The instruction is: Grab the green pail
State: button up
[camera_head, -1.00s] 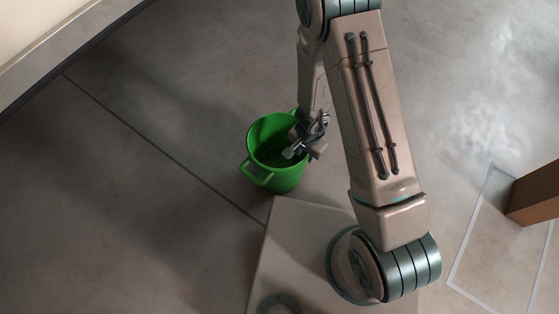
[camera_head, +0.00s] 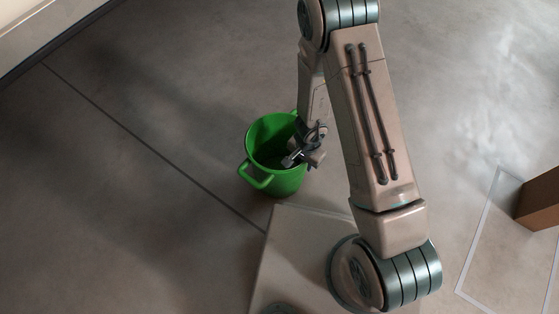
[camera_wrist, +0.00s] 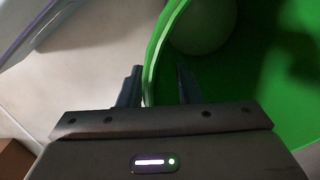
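The green pail (camera_head: 268,146) stands upright on the floor, just beyond my base, with a loop handle on its near left side. My gripper (camera_head: 289,160) is at the pail's right side, over its opening. In the wrist view, the pail's rim and wall (camera_wrist: 157,50) run between the two dark fingers of my gripper (camera_wrist: 158,86). One finger is outside the wall and the other is inside. There is a gap on the inner side, so the fingers are open around the wall. Part of the pail's right rim is hidden behind my arm in the head view.
A brown block-like post (camera_head: 540,198) stands at the right, near a pale line outline on the floor. A light ledge or wall edge (camera_head: 40,30) runs along the top left. The grey floor left of the pail is clear.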

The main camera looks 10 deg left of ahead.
grip_shut()
jog(key=shift+d, duration=0.1)
dwell(1.2)
